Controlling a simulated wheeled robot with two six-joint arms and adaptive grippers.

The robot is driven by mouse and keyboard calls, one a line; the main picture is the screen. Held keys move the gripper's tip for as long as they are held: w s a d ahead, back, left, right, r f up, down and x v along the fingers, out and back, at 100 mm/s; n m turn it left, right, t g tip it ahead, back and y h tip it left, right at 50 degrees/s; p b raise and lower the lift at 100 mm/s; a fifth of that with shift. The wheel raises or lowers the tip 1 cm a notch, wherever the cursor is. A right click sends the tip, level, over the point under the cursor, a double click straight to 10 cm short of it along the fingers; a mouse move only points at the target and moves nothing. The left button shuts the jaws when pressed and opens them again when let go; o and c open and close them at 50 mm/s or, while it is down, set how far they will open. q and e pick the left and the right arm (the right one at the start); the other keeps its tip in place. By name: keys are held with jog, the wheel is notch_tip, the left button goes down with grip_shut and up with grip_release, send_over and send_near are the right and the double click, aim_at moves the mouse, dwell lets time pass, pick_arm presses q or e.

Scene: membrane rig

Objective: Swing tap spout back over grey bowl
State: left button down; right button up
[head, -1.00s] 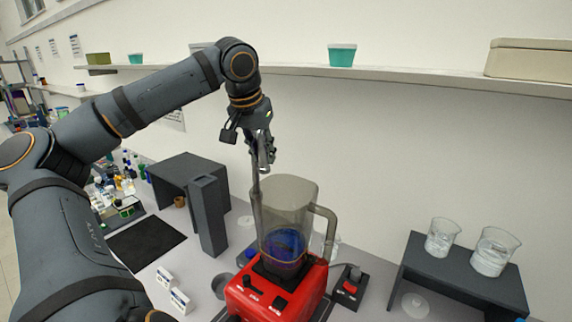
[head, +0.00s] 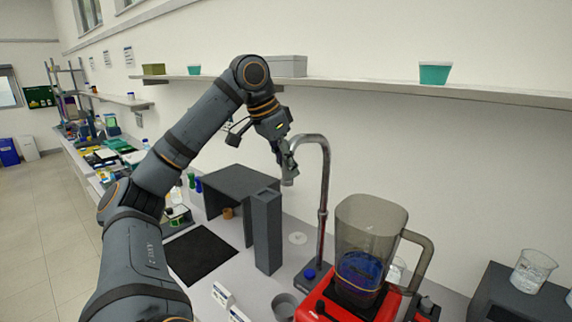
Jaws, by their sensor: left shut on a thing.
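The tap has a tall metal gooseneck spout (head: 324,190) rising from a dark base with a blue knob (head: 309,274). Its arch bends to the left in the picture. My left gripper (head: 287,168) is shut on the downturned end of the spout. The grey bowl (head: 285,306) is a small round cup on the bench, left of the red blender and near the tap base. In the picture the spout end is above the bowl, but depth is hard to judge. My right gripper is not in view.
A red blender base (head: 335,310) with a clear jug (head: 368,225) of blue liquid stands right of the tap. A dark upright block (head: 266,232) and a grey stand (head: 238,185) are to the left. A black mat (head: 200,255) lies empty. A wall shelf runs above.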

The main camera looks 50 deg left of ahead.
pick_arm(q)
jog(key=shift+s+a, duration=0.1)
jog(key=shift+a, duration=0.35)
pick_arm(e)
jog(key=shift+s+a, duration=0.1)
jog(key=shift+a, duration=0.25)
pick_arm(q)
jog(key=c, duration=1.1)
grip_release()
jog(key=shift+c, duration=0.2)
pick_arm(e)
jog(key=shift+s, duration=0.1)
pick_arm(q)
jog(key=shift+s+a+r, duration=0.2)
jog(key=shift+s+r, duration=0.05)
jog(key=shift+r, duration=0.2)
jog(key=v, duration=1)
jog(key=shift+d+r, duration=0.2)
jog(key=shift+r, duration=0.25)
